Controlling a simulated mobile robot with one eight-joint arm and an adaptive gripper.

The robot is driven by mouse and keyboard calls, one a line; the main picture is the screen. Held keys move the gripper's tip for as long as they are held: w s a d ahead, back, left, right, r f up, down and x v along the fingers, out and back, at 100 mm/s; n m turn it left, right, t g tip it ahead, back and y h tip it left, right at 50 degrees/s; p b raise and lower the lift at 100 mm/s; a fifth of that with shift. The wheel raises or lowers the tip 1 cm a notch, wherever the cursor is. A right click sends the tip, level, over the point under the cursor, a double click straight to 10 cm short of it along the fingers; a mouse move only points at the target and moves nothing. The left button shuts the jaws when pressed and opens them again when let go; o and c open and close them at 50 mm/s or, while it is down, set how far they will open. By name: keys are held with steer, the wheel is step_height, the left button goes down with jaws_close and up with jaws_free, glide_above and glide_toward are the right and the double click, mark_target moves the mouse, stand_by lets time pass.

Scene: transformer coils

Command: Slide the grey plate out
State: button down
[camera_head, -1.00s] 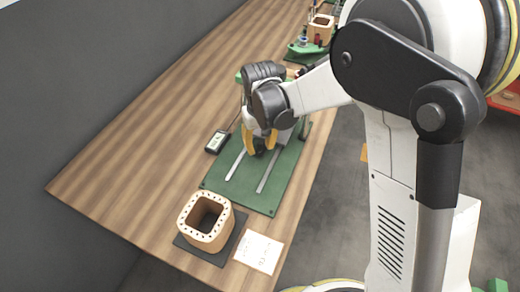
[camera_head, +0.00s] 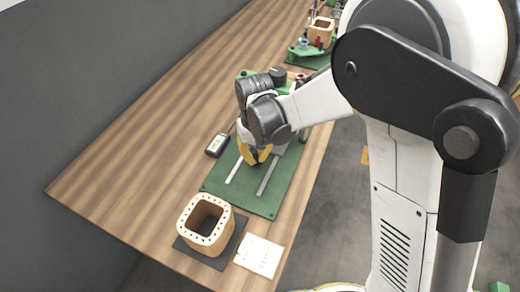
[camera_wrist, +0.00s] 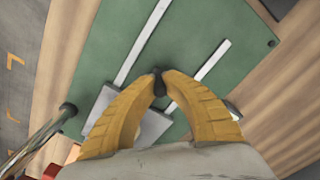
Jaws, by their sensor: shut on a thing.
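My gripper (camera_wrist: 159,82) is shut on a small dark knob (camera_wrist: 158,73) in the wrist view. The grey plate (camera_wrist: 154,126) shows between and beside my yellow fingers, which hide much of it. It lies low over the green base (camera_wrist: 88,62), across the line of two pale rails (camera_wrist: 143,42). I cannot make out how the knob joins the plate. In the head view, my gripper (camera_head: 258,155) is over the far part of the rails (camera_head: 269,177), and my arm hides the plate.
A tan coil block (camera_head: 206,222) stands on a dark mat at the near table end, beside a white paper (camera_head: 259,254). A small meter (camera_head: 217,144) lies left of the green base. A metal post (camera_wrist: 42,140) stands close to my gripper. The table's left side is clear.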

mark_target(243, 190)
steer(key=s+a, duration=0.1)
steer(key=s, duration=0.2)
steer(key=s+a, duration=0.1)
steer(key=s, duration=0.2)
steer(key=s+a, duration=0.1)
steer(key=s, duration=0.2)
steer(key=shift+s, duration=0.1)
steer(key=c, duration=1.4)
jaws_free()
step_height(243, 190, up, 12)
